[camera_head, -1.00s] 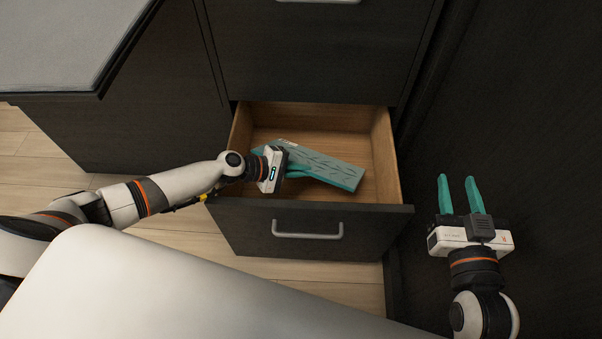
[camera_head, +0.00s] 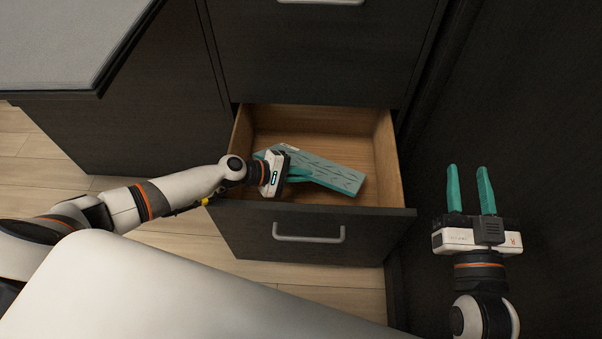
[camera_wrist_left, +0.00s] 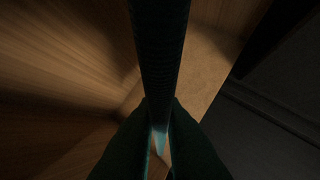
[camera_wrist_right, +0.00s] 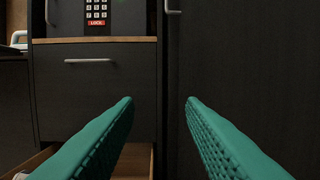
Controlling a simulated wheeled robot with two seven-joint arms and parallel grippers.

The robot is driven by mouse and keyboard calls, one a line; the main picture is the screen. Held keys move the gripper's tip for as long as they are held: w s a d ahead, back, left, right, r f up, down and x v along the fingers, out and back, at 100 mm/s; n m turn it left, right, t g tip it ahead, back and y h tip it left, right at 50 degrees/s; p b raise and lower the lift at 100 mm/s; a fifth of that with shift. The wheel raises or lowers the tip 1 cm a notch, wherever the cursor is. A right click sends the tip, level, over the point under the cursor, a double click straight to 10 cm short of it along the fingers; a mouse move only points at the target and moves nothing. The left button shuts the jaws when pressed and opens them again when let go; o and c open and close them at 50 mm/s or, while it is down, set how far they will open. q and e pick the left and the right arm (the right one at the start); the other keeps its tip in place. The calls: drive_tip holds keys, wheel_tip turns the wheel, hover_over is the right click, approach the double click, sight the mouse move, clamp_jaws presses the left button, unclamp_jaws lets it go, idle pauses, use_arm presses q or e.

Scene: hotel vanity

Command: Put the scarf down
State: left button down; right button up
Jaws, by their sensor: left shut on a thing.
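The scarf (camera_head: 328,172) is a flat, folded teal piece with a darker leaf-like pattern. It is inside the open drawer, slanting down to the right. My left gripper (camera_head: 302,177) reaches over the drawer front and is shut on the scarf near its left part. In the left wrist view the scarf (camera_wrist_left: 160,50) shows edge-on as a dark band between the fingers. I cannot tell whether it touches the drawer floor. My right gripper (camera_head: 471,190) is open and empty, right of the drawer; its two teal fingers also show in the right wrist view (camera_wrist_right: 160,125).
The wooden drawer (camera_head: 385,160) is pulled out, with a dark front and grey handle (camera_head: 308,238). Its back has bare floor. A grey-topped counter (camera_head: 60,45) stands at the upper left. A dark panel (camera_head: 530,90) rises on the right. A safe keypad (camera_wrist_right: 96,10) shows in the right wrist view.

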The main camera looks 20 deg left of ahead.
use_arm(q)
drive_tip(key=shift+f, duration=0.3)
drive_tip(key=c, duration=1.5)
unclamp_jaws()
use_arm(e)
wheel_tip(320, 180, up, 2)
drive_tip(key=shift+s+a+r+t, duration=0.1)
drive_tip(key=shift+a+t, duration=0.05)
drive_tip(key=shift+t, duration=0.65)
